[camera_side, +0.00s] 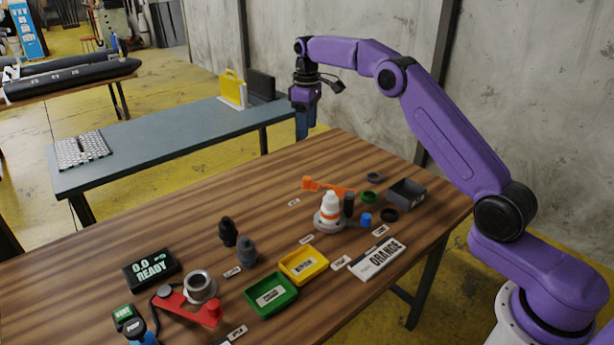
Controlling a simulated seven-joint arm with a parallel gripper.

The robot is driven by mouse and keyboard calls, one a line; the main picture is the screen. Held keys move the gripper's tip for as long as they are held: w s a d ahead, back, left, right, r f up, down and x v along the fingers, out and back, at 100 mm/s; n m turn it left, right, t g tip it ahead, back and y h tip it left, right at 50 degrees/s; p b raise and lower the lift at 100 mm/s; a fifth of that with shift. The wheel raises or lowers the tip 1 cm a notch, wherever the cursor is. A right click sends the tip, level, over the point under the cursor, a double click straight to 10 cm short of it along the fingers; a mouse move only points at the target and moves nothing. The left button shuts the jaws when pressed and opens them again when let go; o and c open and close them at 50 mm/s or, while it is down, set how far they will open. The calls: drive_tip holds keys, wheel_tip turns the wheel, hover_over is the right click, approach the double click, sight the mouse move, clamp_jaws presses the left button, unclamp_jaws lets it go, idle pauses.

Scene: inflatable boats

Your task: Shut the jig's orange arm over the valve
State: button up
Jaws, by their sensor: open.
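The jig (327,222) stands on the wooden table, right of its middle, with a round grey base. A white valve (330,203) with an orange band stands upright on the base. The jig's orange arm (325,187) lies behind the valve and points to the left, apart from the valve's top. A dark post beside the valve hides part of the jig at the arm's right end. My gripper (304,125) hangs high, behind and left of the jig, pointing down. It is open, with nothing seen in it.
Yellow (325,264) and green (290,300) trays and a red-armed fixture (205,313) are nearer. The table's far left is clear.

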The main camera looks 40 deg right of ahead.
sight(307, 178)
wheel_tip(307, 178, down, 17)
drive_tip(key=shift+r, duration=0.1)
idle(0.4)
clamp_jaws()
